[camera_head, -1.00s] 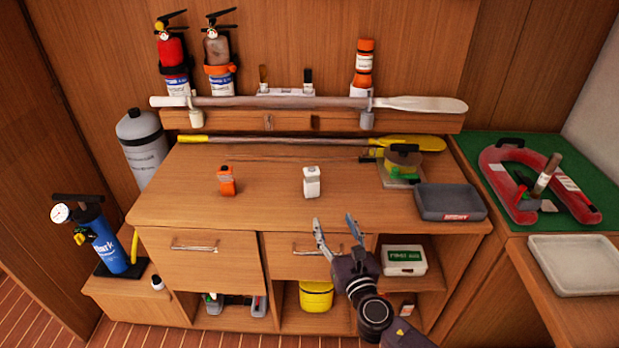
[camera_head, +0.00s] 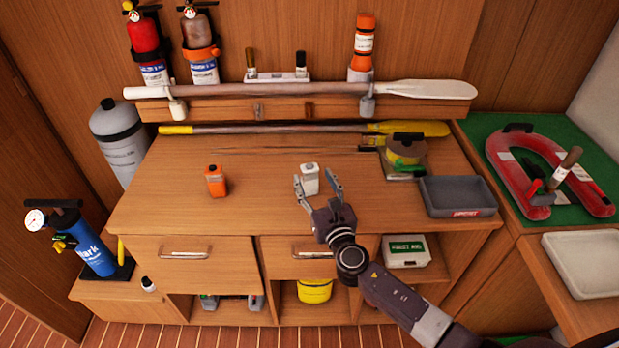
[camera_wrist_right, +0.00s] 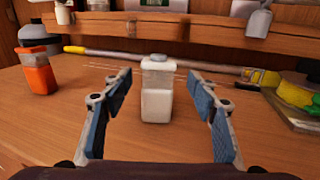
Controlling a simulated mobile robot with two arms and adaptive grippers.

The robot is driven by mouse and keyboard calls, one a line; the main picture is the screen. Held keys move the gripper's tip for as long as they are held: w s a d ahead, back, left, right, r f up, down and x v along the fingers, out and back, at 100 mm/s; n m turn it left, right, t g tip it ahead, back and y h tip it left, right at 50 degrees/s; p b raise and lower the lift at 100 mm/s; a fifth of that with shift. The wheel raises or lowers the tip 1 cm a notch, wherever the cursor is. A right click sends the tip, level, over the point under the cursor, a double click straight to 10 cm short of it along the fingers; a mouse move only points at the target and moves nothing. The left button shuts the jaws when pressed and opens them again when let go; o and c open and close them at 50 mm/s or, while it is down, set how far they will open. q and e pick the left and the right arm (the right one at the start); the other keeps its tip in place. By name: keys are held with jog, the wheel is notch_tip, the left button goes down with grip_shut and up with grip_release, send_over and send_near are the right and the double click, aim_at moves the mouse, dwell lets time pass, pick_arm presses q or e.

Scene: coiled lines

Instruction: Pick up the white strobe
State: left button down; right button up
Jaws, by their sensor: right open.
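The white strobe (camera_head: 310,180) stands upright on the wooden worktop, near its middle. In the right wrist view the strobe (camera_wrist_right: 157,90) is centred between the two blue-padded fingers and a little beyond them. My right gripper (camera_head: 319,183) is open and empty, with its fingers pointing at the strobe from the front, one to either side. The open right gripper (camera_wrist_right: 158,115) also shows in the wrist view, with clear gaps between its fingers and the strobe. My left gripper is not in view.
An orange strobe-like unit (camera_head: 216,181) stands to the left on the worktop. A grey tray (camera_head: 458,196) and a tape roll (camera_head: 405,152) are to the right. A yellow-bladed paddle (camera_head: 300,128) lies along the back. The worktop around the white strobe is clear.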

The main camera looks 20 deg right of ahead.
aim_at(311, 175)
jog(key=w, duration=0.3)
jog(key=shift+a+r, duration=0.1)
jog(key=shift+a, duration=0.05)
jog(key=shift+w, duration=0.35)
jog(key=c, duration=1.4)
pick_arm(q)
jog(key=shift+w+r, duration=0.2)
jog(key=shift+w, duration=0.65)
pick_arm(e)
jog(key=shift+o, duration=0.2)
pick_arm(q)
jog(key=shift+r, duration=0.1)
pick_arm(e)
jog(key=shift+r, duration=0.15)
